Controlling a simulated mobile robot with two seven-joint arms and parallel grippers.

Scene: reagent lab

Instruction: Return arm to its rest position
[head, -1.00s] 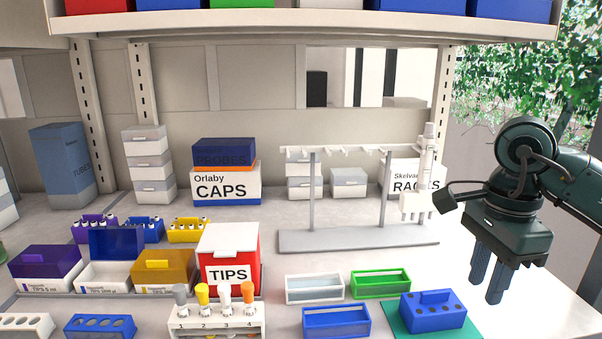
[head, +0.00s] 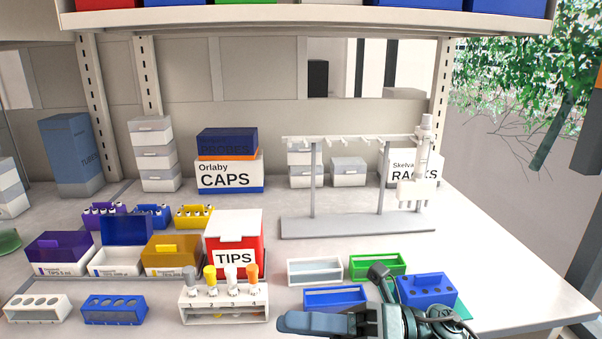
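My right gripper (head: 312,322) is at the bottom edge of the head view, right of the middle. Its blue fingers point left and lie low in front of the blue open tray (head: 335,297). The fingers are seen from the side and overlap, so the gap between them does not show. Nothing is seen held in them. The wrist partly covers the area in front of the blue block with holes (head: 427,289). My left gripper is not in view.
A white rack with pipettes (head: 224,309) and a red TIPS box (head: 234,242) stand left of the gripper. A green tray (head: 377,265) and white tray (head: 315,271) lie behind it. A grey stand (head: 358,226) holds a pipette (head: 423,160). The bench's right side is clear.

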